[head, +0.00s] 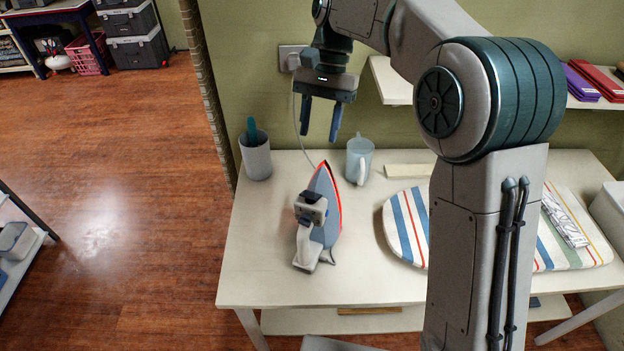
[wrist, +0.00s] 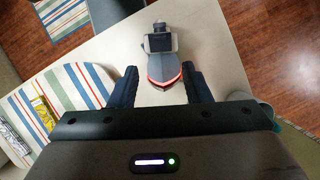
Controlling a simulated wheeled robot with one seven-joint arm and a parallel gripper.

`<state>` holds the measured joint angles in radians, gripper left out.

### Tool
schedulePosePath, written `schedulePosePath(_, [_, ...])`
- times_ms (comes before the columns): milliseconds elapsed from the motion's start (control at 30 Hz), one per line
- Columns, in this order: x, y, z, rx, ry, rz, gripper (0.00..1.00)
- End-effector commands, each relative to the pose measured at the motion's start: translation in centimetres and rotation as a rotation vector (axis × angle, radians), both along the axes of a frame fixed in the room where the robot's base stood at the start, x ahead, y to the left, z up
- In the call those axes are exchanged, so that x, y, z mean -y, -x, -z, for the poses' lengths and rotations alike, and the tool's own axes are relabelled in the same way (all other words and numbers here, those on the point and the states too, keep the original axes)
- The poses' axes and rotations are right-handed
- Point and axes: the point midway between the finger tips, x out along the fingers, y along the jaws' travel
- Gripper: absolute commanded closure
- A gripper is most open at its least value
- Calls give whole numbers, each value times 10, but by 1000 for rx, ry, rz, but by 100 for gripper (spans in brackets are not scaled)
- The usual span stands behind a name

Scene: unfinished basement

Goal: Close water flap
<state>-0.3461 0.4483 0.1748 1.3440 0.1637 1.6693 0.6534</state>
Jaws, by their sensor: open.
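An iron (head: 322,215) with a grey-blue body and a red rim stands on the white table (head: 275,270), its tip pointing toward the wall. A grey box-like part at its handle end is likely where the water flap (head: 311,205) sits; I cannot tell how far open it is. My gripper (head: 320,133) hangs above the back of the table, over the iron's tip end, fingers apart and empty. In the wrist view the iron (wrist: 162,70) lies ahead, between the lines of my open fingers (wrist: 163,90), and does not touch them.
A grey cup (head: 257,160) with a green item stands left of the iron, and a pale blue mug (head: 358,160) stands behind right. A striped ironing board (head: 405,225) lies to the right. A shelf (head: 390,80) is on the wall, with a socket and cord nearby.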

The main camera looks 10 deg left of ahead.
Motion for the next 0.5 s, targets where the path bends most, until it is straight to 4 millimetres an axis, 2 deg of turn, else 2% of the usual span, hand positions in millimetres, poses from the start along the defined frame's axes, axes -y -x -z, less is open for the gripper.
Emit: schedulePosePath(500, [-5,37,87,-2,1,-2,56])
